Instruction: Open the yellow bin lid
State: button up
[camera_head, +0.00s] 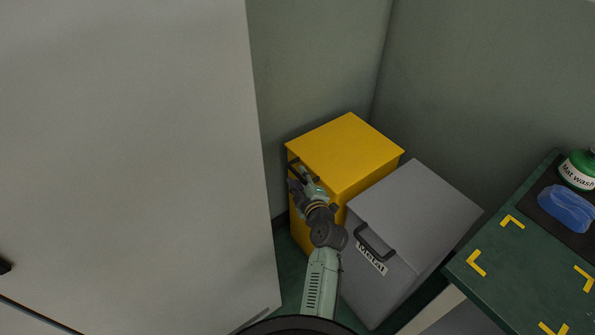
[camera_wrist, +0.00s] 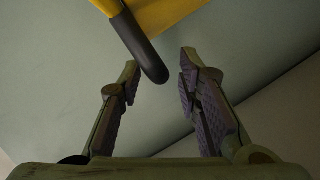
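The yellow bin (camera_head: 325,185) stands in the corner with its lid (camera_head: 345,148) down. My gripper (camera_head: 302,180) is at the bin's front, close to the lid's dark handle (camera_head: 292,163). In the wrist view, my gripper (camera_wrist: 160,68) is open, with its two padded fingers apart. The dark handle (camera_wrist: 138,42) reaches down from the yellow lid (camera_wrist: 172,12), and its rounded end shows between the fingertips. I see no clear contact with either finger. My arm hides part of the bin's front in the head view.
A grey bin labelled "Metal" (camera_head: 415,215) with a dark handle stands close to the right. A tall pale panel (camera_head: 135,160) rises to the left. A green table (camera_head: 515,265) with a bottle (camera_head: 578,170) and a blue item (camera_head: 566,208) is at the far right.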

jog(key=shift+x, duration=1.2)
grip_shut()
